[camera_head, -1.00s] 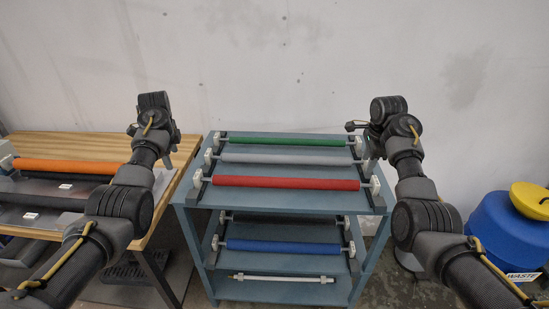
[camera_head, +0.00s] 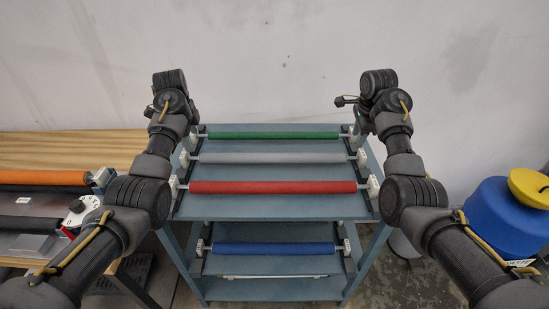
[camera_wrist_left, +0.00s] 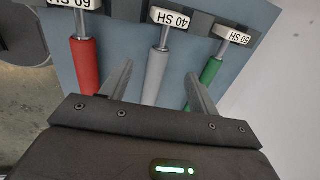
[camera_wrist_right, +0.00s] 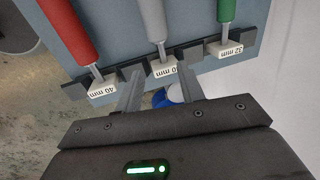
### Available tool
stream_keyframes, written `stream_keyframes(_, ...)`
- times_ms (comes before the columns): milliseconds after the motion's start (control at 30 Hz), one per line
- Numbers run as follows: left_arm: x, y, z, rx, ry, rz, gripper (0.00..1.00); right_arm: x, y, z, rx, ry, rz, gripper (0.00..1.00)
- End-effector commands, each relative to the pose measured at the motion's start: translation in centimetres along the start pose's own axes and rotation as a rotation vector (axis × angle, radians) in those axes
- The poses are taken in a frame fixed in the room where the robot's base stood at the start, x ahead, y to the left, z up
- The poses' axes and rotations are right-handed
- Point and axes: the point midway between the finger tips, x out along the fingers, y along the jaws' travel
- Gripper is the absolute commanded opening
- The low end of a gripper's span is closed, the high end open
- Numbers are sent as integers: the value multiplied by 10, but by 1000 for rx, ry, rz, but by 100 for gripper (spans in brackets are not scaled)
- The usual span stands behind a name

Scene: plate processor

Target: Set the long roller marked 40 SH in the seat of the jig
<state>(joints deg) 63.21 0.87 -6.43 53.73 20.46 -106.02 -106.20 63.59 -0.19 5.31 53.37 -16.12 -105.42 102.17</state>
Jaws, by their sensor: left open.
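The grey roller (camera_head: 270,158) lies between the green (camera_head: 275,135) and red (camera_head: 270,187) rollers on the rack top. In the left wrist view its white end block (camera_wrist_left: 168,17) reads 40 SH; the red one reads 60 SH and the green 50 SH. My left gripper (camera_wrist_left: 158,80) is open and empty, its fingers on either side of the grey roller's line in that view. My right gripper (camera_wrist_right: 162,80) is open and empty by the grey roller's other end block (camera_wrist_right: 163,67), whose label is partly cut off. I cannot identify the jig.
A blue roller (camera_head: 275,249) lies on the rack's lower level. A machine with an orange roller (camera_head: 45,177) and a white dial (camera_head: 84,204) stands on the wooden table (camera_head: 75,148) at left. A blue waste bin (camera_head: 505,220) with a yellow lid stands at right.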

Motion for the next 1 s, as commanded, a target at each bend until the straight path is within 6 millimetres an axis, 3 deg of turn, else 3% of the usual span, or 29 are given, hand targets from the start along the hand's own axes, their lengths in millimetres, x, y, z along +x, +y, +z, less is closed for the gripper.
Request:
stream_keyframes(167, 23, -6, -1, -2, 1, 10, 61, 23, -5, -1, 1, 1, 13, 39)
stream_keyframes(500, 86, -9, -4, 2, 3, 11, 61, 87, -5, -4, 3, 4, 15, 39)
stream_keyframes(700, 104, -10, -2, 3, -2, 9, 61, 105, -5, -3, 4, 0, 15, 39)
stream_keyframes(1000, 114, -10, -3, 3, 1, 7, 61, 114, -5, -4, 4, 1, 12, 39)
